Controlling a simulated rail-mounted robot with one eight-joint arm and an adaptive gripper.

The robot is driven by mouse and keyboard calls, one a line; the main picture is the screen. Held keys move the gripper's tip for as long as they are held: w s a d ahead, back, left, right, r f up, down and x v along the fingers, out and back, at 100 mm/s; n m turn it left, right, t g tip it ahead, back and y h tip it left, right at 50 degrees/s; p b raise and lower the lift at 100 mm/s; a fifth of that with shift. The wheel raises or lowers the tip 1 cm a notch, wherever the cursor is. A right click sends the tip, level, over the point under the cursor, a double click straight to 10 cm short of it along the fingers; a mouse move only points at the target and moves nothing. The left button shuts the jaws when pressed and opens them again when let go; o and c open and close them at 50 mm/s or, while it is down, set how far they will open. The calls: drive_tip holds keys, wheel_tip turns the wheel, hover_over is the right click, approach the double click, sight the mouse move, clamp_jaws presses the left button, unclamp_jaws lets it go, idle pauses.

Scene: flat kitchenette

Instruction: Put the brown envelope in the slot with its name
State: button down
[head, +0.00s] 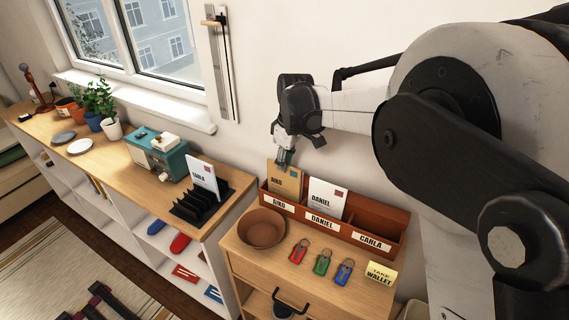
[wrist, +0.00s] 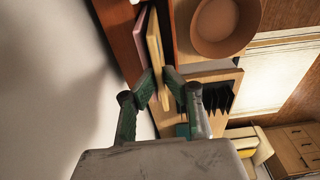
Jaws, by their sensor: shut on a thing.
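In the wrist view the envelope (wrist: 157,50) runs up from between my fingertips (wrist: 160,78). A white envelope (head: 325,198) marked DANIEL stands in the DANIEL slot beside it. The CARLA slot at the right looks empty.
A white envelope (head: 201,176) marked CARLA stands in a black rack (head: 187,211) on the long shelf. A brown bowl (head: 262,229), several key tags and a yellow note (head: 381,272) lie in front of the holder. A teal radio-like box (head: 160,160) stands farther left.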

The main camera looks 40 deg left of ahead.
drive_tip(key=shift+s+d+f+b, duration=0.1)
drive_tip(key=shift+s+f+b, duration=0.05)
drive_tip(key=shift+f+b, duration=0.3)
drive_tip(key=c, duration=1.9)
unclamp_jaws()
drive_tip(key=shift+f, duration=0.15)
drive_tip(key=shift+o, duration=0.2)
drive_tip(key=shift+r+p, duration=0.7)
drive_tip(key=shift+r, duration=0.05)
wheel_tip(320, 180, up, 12)
drive_tip(key=d+b, duration=0.1)
drive_tip(key=shift+w+d, duration=0.15)
drive_tip(key=shift+w, duration=0.05)
